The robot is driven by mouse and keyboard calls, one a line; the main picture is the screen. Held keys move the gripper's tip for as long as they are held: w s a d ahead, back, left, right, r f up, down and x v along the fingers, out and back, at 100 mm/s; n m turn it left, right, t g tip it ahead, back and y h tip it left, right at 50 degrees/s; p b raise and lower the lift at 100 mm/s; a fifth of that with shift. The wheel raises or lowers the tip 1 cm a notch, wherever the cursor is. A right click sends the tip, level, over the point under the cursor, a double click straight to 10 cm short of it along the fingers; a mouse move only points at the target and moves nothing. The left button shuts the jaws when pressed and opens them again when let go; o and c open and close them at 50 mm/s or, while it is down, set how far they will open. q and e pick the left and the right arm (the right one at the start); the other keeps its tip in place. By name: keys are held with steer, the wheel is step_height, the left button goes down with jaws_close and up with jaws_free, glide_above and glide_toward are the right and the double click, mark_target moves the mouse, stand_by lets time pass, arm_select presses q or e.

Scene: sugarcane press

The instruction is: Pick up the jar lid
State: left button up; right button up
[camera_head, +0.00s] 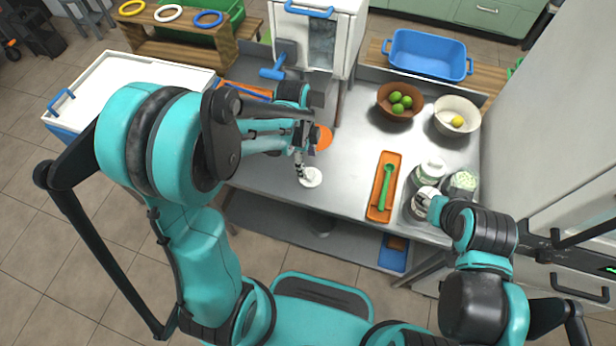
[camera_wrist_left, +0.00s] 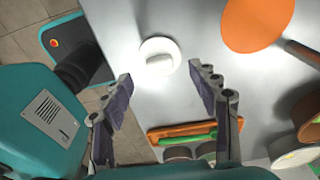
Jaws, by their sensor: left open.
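The white jar lid (camera_head: 312,178) lies flat on the steel counter, close to its front edge. It also shows in the left wrist view as a round white disc with a raised grip (camera_wrist_left: 159,56). My left gripper (camera_head: 305,155) is just behind and above the lid. In the left wrist view its two fingers (camera_wrist_left: 163,84) are spread wide, empty, with the lid ahead between their tips. My right gripper (camera_head: 426,204) is at the glass jars (camera_head: 429,172) on the counter's right; its fingers are too small and hidden to read.
An orange round utensil (camera_wrist_left: 255,22) lies near my left gripper. An orange tray (camera_head: 376,209) with a green tool (camera_head: 386,185) sits right of the lid. A brown bowl (camera_head: 383,111) of green fruit and a cream bowl (camera_head: 449,129) stand farther back.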

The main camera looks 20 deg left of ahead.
mark_target(311, 173)
arm_select(q)
steer(key=f+b, duration=0.1)
steer(key=f, duration=0.1)
steer(key=d+f+b, duration=0.1)
steer(key=f, duration=0.1)
steer(key=shift+s, duration=0.1)
steer(key=shift+f, duration=0.35)
steer(key=c, duration=0.9)
steer(key=shift+r, duration=0.1)
steer(key=shift+c, duration=0.2)
